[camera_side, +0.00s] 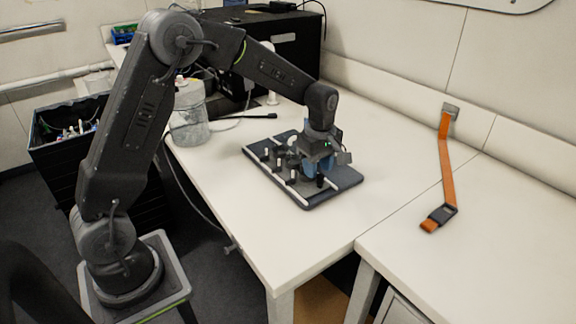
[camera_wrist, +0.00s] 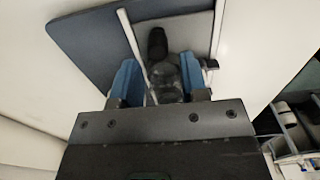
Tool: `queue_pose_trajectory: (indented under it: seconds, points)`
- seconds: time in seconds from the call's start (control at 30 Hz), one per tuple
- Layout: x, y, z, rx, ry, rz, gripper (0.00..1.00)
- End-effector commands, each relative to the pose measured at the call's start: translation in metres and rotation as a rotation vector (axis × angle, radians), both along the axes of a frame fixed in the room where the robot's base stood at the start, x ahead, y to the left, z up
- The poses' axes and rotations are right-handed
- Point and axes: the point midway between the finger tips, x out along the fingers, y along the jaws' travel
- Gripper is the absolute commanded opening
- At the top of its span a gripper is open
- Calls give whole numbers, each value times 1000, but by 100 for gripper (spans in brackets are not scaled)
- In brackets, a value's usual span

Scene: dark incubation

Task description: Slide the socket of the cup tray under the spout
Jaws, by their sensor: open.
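The dark board (camera_side: 346,178) lies on the white table with white rails and several small dark and white parts on it. My gripper (camera_side: 318,166) is low over the board, pointing down. A black rounded piece (camera_wrist: 157,44) lies just beyond that part, near a white rail (camera_wrist: 131,42). I cannot tell which part is the cup tray's socket or the spout; my gripper hides part of the board.
A clear plastic jar (camera_side: 188,122) stands at the table's left edge, with a thin black rod (camera_side: 245,117) nearby. A black box (camera_side: 285,45) stands at the back. The table right of the board is clear.

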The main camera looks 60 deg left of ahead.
Motion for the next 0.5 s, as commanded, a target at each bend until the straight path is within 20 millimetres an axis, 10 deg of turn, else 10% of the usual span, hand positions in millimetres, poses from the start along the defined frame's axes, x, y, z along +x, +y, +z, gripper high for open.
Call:
queue_pose_trajectory:
  seconds: [0.5]
  points:
    - [0,0,26,0,0,0,40]
